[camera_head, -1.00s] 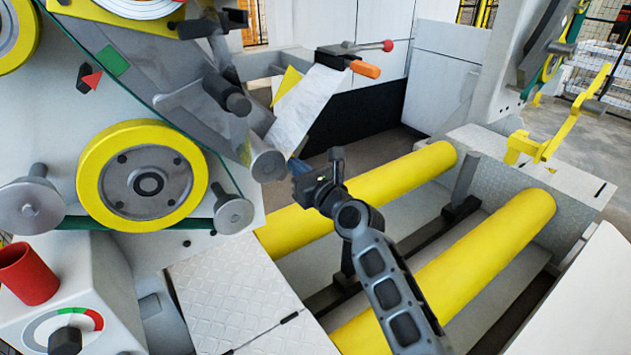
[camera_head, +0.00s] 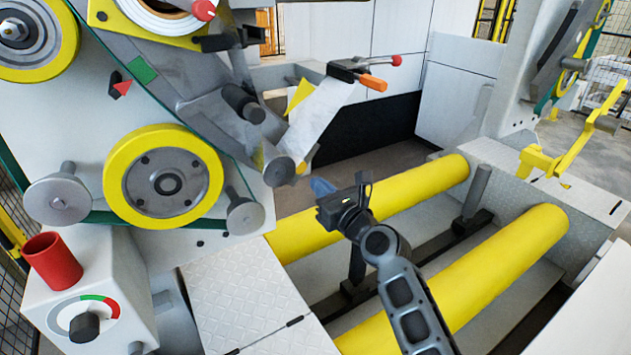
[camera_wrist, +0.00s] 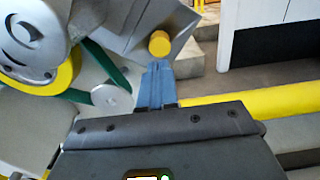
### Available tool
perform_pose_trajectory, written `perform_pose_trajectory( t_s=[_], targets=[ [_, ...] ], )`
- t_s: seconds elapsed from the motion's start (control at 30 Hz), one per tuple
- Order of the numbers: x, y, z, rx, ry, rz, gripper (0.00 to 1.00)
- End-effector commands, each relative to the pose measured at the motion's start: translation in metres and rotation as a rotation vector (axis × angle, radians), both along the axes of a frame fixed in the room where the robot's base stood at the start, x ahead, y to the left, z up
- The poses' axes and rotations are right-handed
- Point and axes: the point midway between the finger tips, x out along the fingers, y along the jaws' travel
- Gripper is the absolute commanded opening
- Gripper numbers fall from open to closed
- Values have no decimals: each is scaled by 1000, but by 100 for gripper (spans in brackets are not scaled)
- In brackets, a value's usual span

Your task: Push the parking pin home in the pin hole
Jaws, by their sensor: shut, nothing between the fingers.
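My gripper (camera_head: 321,187) has blue fingers and is out over the long yellow rollers, just right of the machine's ring. In the wrist view the fingers (camera_wrist: 156,84) are together with nothing between them. A round yellow end (camera_wrist: 159,43) shows just beyond the fingertips there, against a grey plate. It may be the parking pin's head, but I cannot tell for sure. I see a gap between it and the tips, though its depth is unclear. The pin hole cannot be made out in either view.
A grey roller end (camera_head: 279,171) and a white strip (camera_head: 318,110) are near my fingers. A yellow wheel (camera_head: 164,176) is on the ring at left. A red cup (camera_head: 52,262) stands on the control box. Two yellow rollers (camera_head: 470,290) lie under my arm.

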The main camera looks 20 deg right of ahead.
Motion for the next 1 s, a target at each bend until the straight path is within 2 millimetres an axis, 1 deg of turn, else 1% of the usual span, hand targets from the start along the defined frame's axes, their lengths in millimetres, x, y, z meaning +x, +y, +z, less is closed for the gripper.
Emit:
perform_pose_trajectory(
  t_s=[0.03, 0.4, 0.53, 0.77, 0.87, 0.97, 1.0],
  targets=[
    [-8, -2, 0, 0, 1, -1, 0],
    [-64, -13, -1, 1, 2, 0, 0],
    [-75, -15, -1, 0, 2, 0, 0],
    [-81, -16, -2, -9, 1, -2, 0],
    [-94, -17, -13, -82, 5, -13, 0],
    [-124, -19, -35, -246, 11, -33, 0],
    [-139, -20, -44, -335, 12, -43, 0]
  ],
)
